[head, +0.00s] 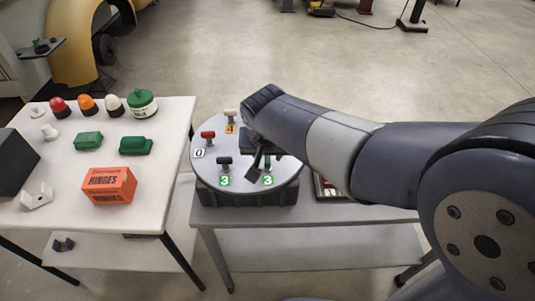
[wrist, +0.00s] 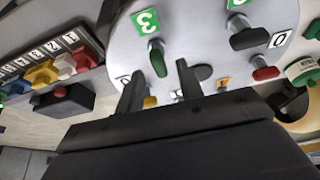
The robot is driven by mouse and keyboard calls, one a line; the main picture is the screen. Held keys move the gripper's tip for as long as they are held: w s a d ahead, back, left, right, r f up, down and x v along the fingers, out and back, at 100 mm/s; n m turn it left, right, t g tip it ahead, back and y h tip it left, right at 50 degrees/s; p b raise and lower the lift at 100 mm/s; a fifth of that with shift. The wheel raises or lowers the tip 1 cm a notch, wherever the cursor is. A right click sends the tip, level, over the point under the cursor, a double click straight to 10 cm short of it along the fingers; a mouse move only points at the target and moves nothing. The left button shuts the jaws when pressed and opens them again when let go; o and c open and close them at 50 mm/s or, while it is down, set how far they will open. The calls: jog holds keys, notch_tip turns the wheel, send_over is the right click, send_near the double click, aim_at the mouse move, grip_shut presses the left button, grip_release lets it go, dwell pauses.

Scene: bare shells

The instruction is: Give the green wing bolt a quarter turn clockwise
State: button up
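The green wing bolt (wrist: 157,60) stands on a round grey plate (wrist: 190,25) beside a green label marked 3 (wrist: 145,21). My gripper (wrist: 160,69) is open in the wrist view, with one finger on each side of the bolt's line. The bolt shows between and just beyond the fingertips, and I cannot tell whether they touch it. In the head view my gripper (head: 262,168) hangs over the near right part of the plate (head: 240,180) and hides most of the bolt. The label below it (head: 268,180) shows.
Black (head: 224,161), red (head: 207,135) and white (head: 230,113) bolts share the plate; a yellow one (wrist: 150,102) shows behind a finger. A dark box with a red button (wrist: 62,100) is at left in the wrist view. A white table (head: 60,215) holds an orange hinges box (head: 109,185).

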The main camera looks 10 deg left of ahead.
jog(key=v, duration=0.9)
jog(key=shift+r, duration=0.3)
jog(key=shift+s, duration=0.1)
jog(key=x, duration=1.1)
jog(key=shift+d, duration=0.1)
jog(key=shift+n, duration=0.3)
